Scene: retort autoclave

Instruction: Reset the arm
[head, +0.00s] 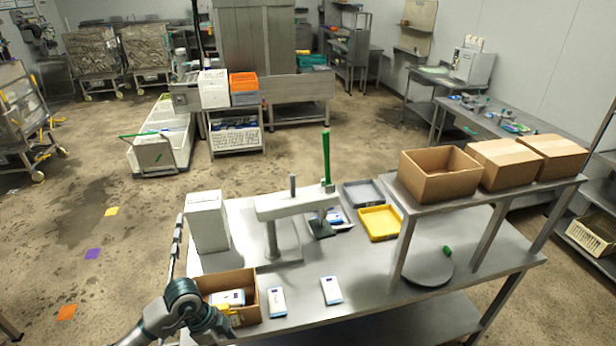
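My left arm comes in at the bottom left, with its grey-green links over the near left corner of the steel table (350,285). My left gripper (226,318) is at the near side of an open cardboard box (248,282); its fingers are too small and covered to tell whether they are open or shut. A bench device (290,205) with a pale horizontal beam on a post stands on the table behind the box. A green lever (326,158) stands upright at its right end. My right gripper is not in view.
White-and-blue packs lie in the box and on the table (331,290). A white carton (206,220) stands at the left edge. A yellow tray (380,222) and grey tray (363,193) lie behind. A raised shelf (486,198) carries several cardboard boxes.

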